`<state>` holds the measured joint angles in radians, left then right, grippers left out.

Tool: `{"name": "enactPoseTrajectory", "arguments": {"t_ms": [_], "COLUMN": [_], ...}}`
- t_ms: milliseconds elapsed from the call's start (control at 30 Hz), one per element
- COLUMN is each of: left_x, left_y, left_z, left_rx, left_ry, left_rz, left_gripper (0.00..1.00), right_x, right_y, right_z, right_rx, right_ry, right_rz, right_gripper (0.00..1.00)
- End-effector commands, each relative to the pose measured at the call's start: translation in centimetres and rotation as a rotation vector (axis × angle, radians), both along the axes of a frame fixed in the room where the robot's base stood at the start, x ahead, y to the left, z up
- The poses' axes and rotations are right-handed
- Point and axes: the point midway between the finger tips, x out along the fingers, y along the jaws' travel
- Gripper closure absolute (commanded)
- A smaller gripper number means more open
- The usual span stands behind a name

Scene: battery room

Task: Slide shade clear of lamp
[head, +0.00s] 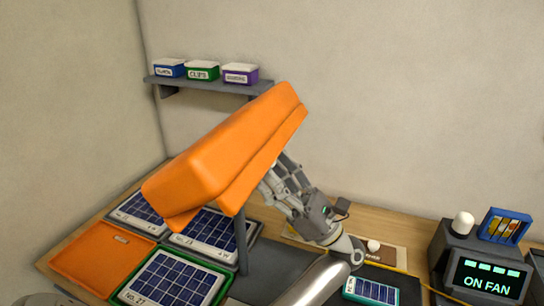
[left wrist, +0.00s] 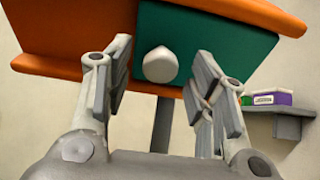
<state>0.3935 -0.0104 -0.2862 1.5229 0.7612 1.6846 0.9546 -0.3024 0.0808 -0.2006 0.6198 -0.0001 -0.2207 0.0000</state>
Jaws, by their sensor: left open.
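The lamp has a large orange hood (head: 225,150), tilted above the bench on a grey post (head: 242,240). In the left wrist view the hood's orange underside (left wrist: 65,35) carries a flat teal panel (left wrist: 215,42), which looks like the shade. A white knob (left wrist: 160,65) sticks out from the panel. My left gripper (head: 278,180) is below the hood's right side. In the left wrist view its fingers (left wrist: 160,85) are open, one on each side of the knob, with gaps. The teal panel is hidden in the head view.
Solar panels (head: 172,279) and an orange tray (head: 88,255) lie below the hood. A wall shelf (head: 205,84) with small boxes is behind it. A dark device reading "ON FAN" (head: 486,283) stands at right. A small teal-edged panel (head: 371,291) lies near my arm.

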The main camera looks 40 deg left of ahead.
Motion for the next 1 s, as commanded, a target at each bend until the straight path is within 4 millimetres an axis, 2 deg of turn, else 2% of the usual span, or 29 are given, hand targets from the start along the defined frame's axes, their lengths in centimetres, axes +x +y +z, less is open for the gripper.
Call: {"name": "enactPoseTrajectory", "arguments": {"t_ms": [100, 433, 833, 1000], "left_x": [-0.17, -0.21, -0.20, -0.21], "left_y": [0.65, 0.86, 0.84, 0.84], "left_z": [0.80, 0.83, 0.83, 0.82], "left_rx": [0.000, 0.000, 0.000, 0.000], "left_ry": [0.000, 0.001, 0.001, -0.001], "left_rz": [0.000, -0.001, -0.001, -0.001], "left_gripper": [0.49, 0.49, 0.99, 1.00], "right_x": [0.01, 0.07, 0.22, 0.25], "right_y": [0.03, 0.13, 0.16, 0.16], "right_z": [0.72, 0.72, 0.73, 0.72], "right_rx": [0.000, 0.001, 0.002, 0.002], "right_ry": [0.000, -0.001, -0.004, -0.004], "right_rz": [0.000, 0.000, -0.001, -0.001], "right_gripper": [0.60, 0.60, 0.60, 0.60]}}
